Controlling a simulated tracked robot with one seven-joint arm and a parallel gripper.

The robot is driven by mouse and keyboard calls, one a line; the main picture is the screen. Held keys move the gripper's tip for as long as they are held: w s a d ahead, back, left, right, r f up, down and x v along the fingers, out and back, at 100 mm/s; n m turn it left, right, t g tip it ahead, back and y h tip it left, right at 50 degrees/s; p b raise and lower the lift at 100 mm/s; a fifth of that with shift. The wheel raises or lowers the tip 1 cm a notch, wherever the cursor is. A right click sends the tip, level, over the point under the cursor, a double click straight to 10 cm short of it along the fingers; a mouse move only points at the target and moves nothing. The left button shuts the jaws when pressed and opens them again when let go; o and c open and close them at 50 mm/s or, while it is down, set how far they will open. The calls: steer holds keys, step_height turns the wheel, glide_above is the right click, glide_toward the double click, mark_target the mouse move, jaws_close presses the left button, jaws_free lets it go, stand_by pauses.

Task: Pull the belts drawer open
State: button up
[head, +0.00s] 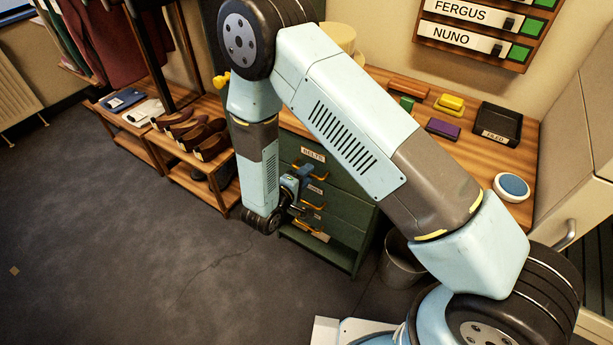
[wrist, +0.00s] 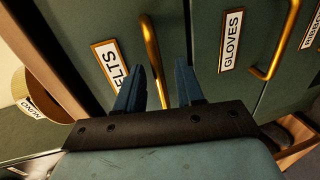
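The belts drawer (head: 313,155) is the top drawer of a green cabinet, with a white BELTS label. It looks closed in the head view. In the wrist view its front (wrist: 75,30) fills the left, and my finger covers the start of its label. Its brass handle (wrist: 151,45) runs between my two blue fingers, closer to the left one. My gripper (wrist: 157,80) is open, with a clear gap on the right of the handle. I cannot tell whether a finger touches it. In the head view my gripper (head: 297,182) is in front of the upper drawers.
The gloves drawer (wrist: 232,40) with its own brass handle (wrist: 277,45) is beside the belts drawer in the wrist view. A shoe rack (head: 195,165) stands left of the cabinet and a grey bin (head: 402,264) right of it. Open floor (head: 130,260) lies in front.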

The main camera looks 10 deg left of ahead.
steer(key=shift+c, duration=0.3)
jaws_close()
